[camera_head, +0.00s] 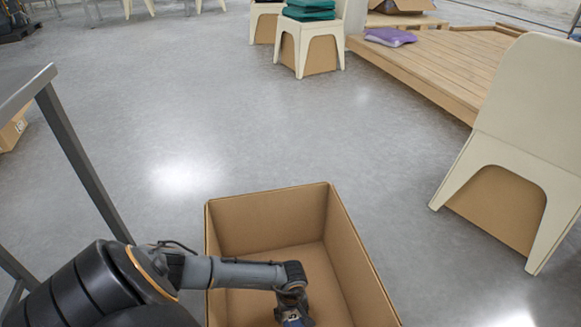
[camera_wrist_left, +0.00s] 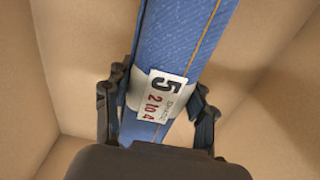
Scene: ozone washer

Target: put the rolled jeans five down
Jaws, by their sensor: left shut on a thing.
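The rolled jeans five (camera_wrist_left: 180,50) are a blue denim roll with an orange seam and a white label reading "5" and "2 to 4". My left gripper (camera_wrist_left: 158,105) is shut on the roll, with a finger on each side of the label. In the head view my left arm reaches down into an open cardboard box (camera_head: 268,220), and a bit of blue (camera_head: 294,319) shows at the gripper by the bottom edge. Cardboard walls surround the roll in the left wrist view. Whether the roll touches the box floor I cannot tell. My right gripper is not in view.
A grey metal table (camera_head: 70,135) stands at the left. A cream chair (camera_head: 530,110) stands at the right. A wooden platform (camera_head: 440,65) with a purple folded cloth (camera_head: 390,37) and a stool with green cloths (camera_head: 308,10) are at the back. The floor beyond the box is clear.

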